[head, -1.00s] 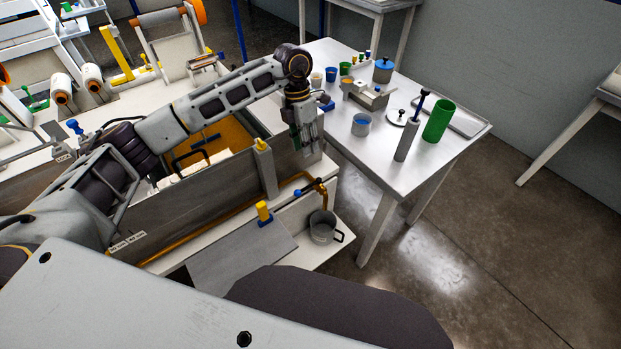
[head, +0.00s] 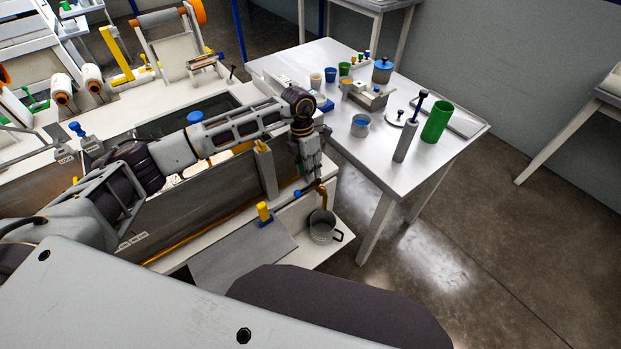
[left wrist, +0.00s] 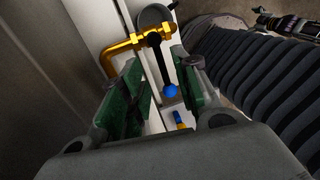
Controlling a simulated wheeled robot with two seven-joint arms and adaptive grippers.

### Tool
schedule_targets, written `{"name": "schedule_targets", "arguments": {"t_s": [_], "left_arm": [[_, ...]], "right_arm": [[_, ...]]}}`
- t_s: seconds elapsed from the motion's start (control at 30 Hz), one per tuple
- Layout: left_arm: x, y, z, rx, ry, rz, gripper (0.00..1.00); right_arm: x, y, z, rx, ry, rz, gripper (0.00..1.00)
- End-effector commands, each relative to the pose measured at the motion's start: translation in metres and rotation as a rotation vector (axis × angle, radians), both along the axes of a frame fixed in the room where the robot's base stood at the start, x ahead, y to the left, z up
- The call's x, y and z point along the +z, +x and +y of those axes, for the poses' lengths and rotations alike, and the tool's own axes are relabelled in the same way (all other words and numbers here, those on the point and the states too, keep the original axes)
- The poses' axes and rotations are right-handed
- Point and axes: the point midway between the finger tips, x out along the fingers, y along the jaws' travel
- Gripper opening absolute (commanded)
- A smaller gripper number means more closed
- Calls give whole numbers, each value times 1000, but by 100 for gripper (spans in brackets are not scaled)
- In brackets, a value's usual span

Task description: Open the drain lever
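The drain lever (head: 298,193) is a dark handle with a blue ball end, by the brass drain pipe (head: 321,194) at the bath's right end. In the left wrist view the lever (left wrist: 159,65) runs from the brass pipe (left wrist: 128,44) down to its blue ball. My left gripper (head: 315,176) hangs just above the lever and pipe. In the left wrist view, this gripper (left wrist: 158,66) is open, its green-padded fingers on either side of the lever, with gaps visible. Whether it touches the lever cannot be told.
A grey pot (head: 322,228) stands below the pipe's outlet on a white shelf. A yellow-topped blue fitting (head: 264,213) sits left of it, by a grey plate (head: 240,258). A metal table (head: 397,95) with cups, a green cylinder (head: 436,121) and tools stands to the right.

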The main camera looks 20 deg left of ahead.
Motion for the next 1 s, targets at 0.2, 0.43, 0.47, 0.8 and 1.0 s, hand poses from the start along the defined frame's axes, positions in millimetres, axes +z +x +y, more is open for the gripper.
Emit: {"name": "schedule_targets", "arguments": {"t_s": [0.2,0.43,0.47,0.8,1.0], "left_arm": [[-27,-4,-5,1,0,3,31],[-41,-5,-6,1,2,0,31],[-42,-5,-6,1,2,0,31],[-44,-6,-7,0,0,0,28],[-43,-5,-7,0,1,-1,3]], "right_arm": [[5,0,-6,2,-7,-1,100],[6,0,-9,3,-10,0,100],[6,0,-9,3,-10,0,100],[6,0,-8,2,-8,-1,100],[6,1,-5,2,-5,-1,100]]}}
